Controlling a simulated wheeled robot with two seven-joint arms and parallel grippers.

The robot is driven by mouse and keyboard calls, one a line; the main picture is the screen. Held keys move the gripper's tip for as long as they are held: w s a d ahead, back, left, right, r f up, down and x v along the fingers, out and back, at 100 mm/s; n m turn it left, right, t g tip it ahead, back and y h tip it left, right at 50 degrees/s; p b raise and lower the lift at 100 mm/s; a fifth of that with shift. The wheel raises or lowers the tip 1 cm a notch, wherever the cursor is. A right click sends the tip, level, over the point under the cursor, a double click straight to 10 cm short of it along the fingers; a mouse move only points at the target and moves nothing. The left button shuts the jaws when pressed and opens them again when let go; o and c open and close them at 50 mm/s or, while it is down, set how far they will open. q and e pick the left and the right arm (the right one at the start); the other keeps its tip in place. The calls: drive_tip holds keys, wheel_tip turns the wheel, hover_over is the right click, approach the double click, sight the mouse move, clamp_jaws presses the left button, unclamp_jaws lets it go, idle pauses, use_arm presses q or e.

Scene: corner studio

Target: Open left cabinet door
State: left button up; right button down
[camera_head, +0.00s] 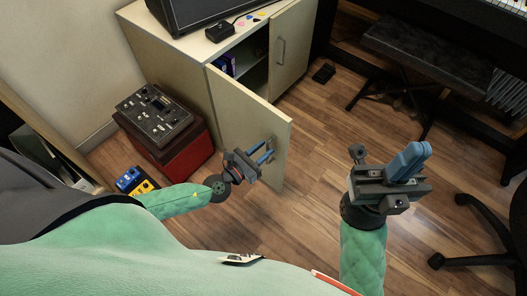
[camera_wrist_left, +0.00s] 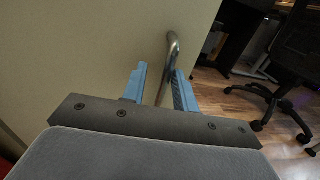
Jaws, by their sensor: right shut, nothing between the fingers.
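The left cabinet door (camera_head: 236,125) stands partly open from the cabinet (camera_head: 170,62), swung out toward me, and the dark inside shows behind it. Its metal handle (camera_wrist_left: 171,52) runs between the fingers of my left gripper (camera_head: 264,152) in the left wrist view. These blue fingers (camera_wrist_left: 160,88) stand apart, one on each side of the handle, with a gap on the left side. Whether the right finger touches the handle I cannot tell. My right gripper (camera_head: 411,160) is shut and empty, above the floor at the right.
The right cabinet door (camera_head: 291,48) is shut. A purple box (camera_head: 226,64) is inside the cabinet. A red case with a mixer (camera_head: 155,115) stands left of the door. A bench (camera_head: 425,50) and a wheeled chair (camera_head: 487,255) stand at the right. The floor between is largely clear.

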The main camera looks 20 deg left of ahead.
use_arm(q)
drive_tip(key=shift+s+f, duration=0.1)
drive_tip(key=shift+s, duration=0.1)
drive_tip(key=v, duration=0.7)
drive_tip(key=shift+s, duration=0.25)
idle(0.6)
